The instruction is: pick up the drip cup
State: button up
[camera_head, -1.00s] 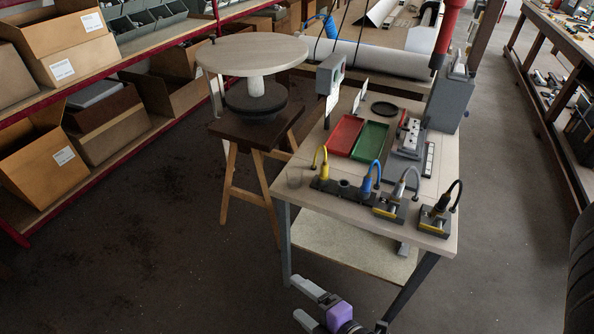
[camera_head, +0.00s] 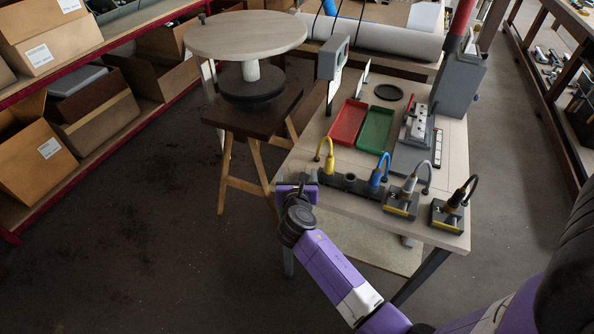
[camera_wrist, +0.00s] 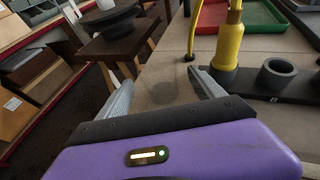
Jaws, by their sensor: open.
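The drip cup (camera_wrist: 168,93) seems to be the faint, see-through round shape on the bench top in the wrist view. It lies between and just beyond my fingers, near the bench's left edge. My gripper (camera_wrist: 160,80) is open, with one grey finger on each side of that shape and nothing clamped. In the head view my gripper (camera_head: 297,184) is at the near left corner of the workbench (camera_head: 340,198), and the cup cannot be made out there; my gripper seems to cover it.
A dark rack (camera_head: 352,186) with a yellow tool (camera_head: 329,161) and a blue tool (camera_head: 378,176) stands right of my gripper. Red (camera_head: 348,122) and green (camera_head: 375,130) trays lie behind. A round table (camera_head: 245,35) on a dark stand is at the left.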

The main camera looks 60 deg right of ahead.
aim_at(297, 166)
jog(key=x, duration=0.5)
jog(key=shift+w+d, duration=0.25)
jog(key=shift+d, duration=0.1)
jog(key=shift+c, duration=0.5)
jog(key=c, duration=1.3)
jog(key=shift+c, duration=0.2)
